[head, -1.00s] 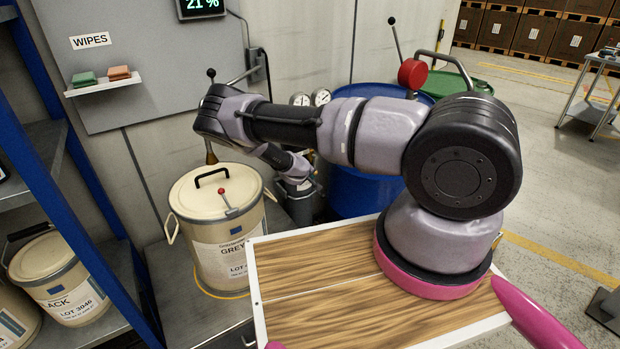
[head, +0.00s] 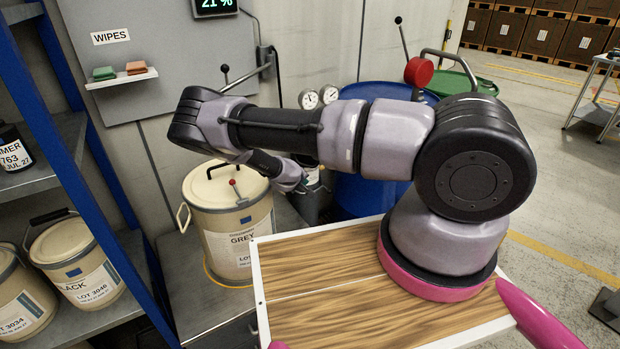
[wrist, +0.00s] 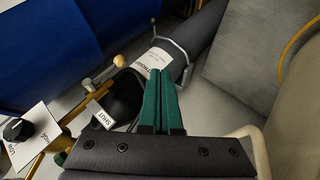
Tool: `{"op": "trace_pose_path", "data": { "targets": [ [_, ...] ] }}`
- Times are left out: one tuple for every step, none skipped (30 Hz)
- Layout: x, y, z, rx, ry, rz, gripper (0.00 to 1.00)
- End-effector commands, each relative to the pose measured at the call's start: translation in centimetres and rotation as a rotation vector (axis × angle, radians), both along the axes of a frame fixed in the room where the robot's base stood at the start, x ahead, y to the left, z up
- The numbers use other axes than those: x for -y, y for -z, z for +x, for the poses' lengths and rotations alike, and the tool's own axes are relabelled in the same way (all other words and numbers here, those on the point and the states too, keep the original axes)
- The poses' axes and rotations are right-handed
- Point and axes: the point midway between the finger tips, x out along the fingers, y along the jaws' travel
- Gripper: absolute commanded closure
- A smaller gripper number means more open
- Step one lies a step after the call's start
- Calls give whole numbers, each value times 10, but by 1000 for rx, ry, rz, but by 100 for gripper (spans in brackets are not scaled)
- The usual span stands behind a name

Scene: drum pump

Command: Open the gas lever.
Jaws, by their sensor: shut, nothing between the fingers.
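In the wrist view a short lever with a pale ball end (wrist: 119,61) stands at left of centre, beside a tag reading SHUT (wrist: 101,115). A dark grey gas cylinder (wrist: 205,30) with a white label lies behind it in the picture. My gripper (wrist: 162,72) has its two green fingers pressed together and empty. Its tips appear just right of the lever's ball end, over the cylinder's label; I cannot tell whether they touch anything. In the head view my arm hides most of the gripper and the lever.
A black knob on a Low/High plate (wrist: 18,130) is at left in the wrist view. In the head view the cream GREY drum (head: 238,240) stands near my arm. Two gauges (head: 318,97) and a blue drum (head: 365,190) stand behind my arm.

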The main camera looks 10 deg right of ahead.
Motion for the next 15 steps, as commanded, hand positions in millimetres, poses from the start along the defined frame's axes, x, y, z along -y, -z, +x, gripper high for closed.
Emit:
{"op": "trace_pose_path", "data": {
  "targets": [
    [-7,-1,-7,0,-3,-2,100],
    [-10,-1,-9,0,-3,-2,100],
    [-13,-1,-13,-1,-3,-1,100],
    [-15,-2,-15,-1,-2,-2,100],
    [-16,-2,-17,-1,-1,-1,100],
    [-18,-2,-19,-1,0,-2,100],
    [-19,-2,-20,-1,0,-2,100],
    [-20,-2,-21,-1,0,-2,100],
    [-20,-2,-22,0,1,-1,100],
    [-21,-2,-22,-1,1,0,100],
    [-21,-2,-22,0,1,-1,100],
    [-21,-2,-22,0,1,-1,100],
    [-21,-2,-22,0,1,-1,100],
    [-21,-2,-22,0,1,-1,100],
    [-21,-2,-22,-1,1,0,100]
  ]
}}
